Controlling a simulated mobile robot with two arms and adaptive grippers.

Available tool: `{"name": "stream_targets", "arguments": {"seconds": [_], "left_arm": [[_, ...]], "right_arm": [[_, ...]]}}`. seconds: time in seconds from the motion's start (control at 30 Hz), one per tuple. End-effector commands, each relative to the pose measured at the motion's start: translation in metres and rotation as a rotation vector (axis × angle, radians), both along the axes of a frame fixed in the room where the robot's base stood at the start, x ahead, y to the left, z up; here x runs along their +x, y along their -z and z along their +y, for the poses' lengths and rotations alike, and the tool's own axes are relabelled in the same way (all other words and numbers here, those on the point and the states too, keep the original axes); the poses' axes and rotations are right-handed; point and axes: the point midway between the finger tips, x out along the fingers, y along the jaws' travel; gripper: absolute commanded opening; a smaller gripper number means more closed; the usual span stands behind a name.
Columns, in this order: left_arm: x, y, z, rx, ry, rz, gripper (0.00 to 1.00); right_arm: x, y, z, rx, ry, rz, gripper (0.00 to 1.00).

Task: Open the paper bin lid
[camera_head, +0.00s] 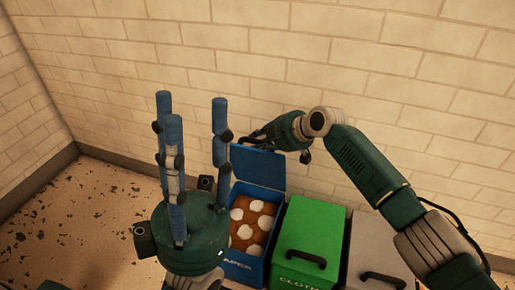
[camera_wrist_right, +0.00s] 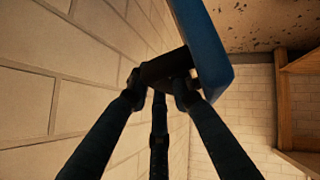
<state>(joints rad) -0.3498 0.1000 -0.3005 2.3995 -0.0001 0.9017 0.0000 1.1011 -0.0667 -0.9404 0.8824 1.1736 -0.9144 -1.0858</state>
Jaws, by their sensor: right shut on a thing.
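The blue paper bin (camera_head: 244,268) stands against the wall, its label partly hidden by my left gripper. Its blue lid (camera_head: 258,167) is raised and stands up at the back, so the inside shows brown with several white round pieces. My right gripper (camera_head: 265,136) is at the lid's top edge. In the right wrist view, its fingers (camera_wrist_right: 160,85) are closed around the dark handle (camera_wrist_right: 163,68) of the blue lid (camera_wrist_right: 204,45). My left gripper (camera_head: 190,125) is open and empty, fingers pointing up, in front and left of the bin.
A green cloth bin (camera_head: 310,230) with a shut lid and dark handle stands right beside the paper bin. A grey bin (camera_head: 375,250) is to its right, partly behind my right arm. A brick wall (camera_head: 240,60) is close behind. The speckled floor (camera_head: 80,220) at left is clear.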

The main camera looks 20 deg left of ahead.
Motion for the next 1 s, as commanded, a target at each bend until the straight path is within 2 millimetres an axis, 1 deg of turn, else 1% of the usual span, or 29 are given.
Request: {"name": "stream_targets", "arguments": {"seconds": [0.03,0.1,0.33,0.7,0.73,0.77,0.8,1.0], "left_arm": [[0.0001,0.005,0.0,0.0,0.0,0.0,0.4],[0.0002,0.0069,0.0,0.0,0.0,0.001,0.4],[0.0007,0.0068,-0.0006,0.002,0.0,-0.007,0.4],[0.0011,0.0058,-0.0008,0.003,0.0,-0.009,0.4],[0.0011,0.0058,-0.0008,0.003,0.0,-0.009,0.4],[0.0011,0.0058,-0.0008,0.003,0.0,-0.009,0.4],[0.0009,0.0056,-0.0008,0.002,0.0,-0.009,0.4],[0.0007,0.0055,-0.0005,0.002,0.0,-0.009,0.4]], "right_arm": [[0.0131,-0.0022,-0.0043,0.004,0.013,-0.037,0.0],[0.0154,-0.0025,-0.0045,0.004,0.014,-0.036,0.0],[0.02,-0.0036,-0.0062,0.004,0.016,-0.038,0.0],[0.0211,-0.003,-0.0078,0.002,0.018,-0.036,0.0],[0.0211,-0.003,-0.0078,0.002,0.018,-0.036,0.22],[0.0211,-0.0029,-0.0077,0.002,0.018,-0.036,0.28],[0.0209,-0.0026,-0.0077,0.002,0.017,-0.035,0.3],[0.0197,-0.0002,-0.0075,0.0,0.017,-0.033,0.3]]}}
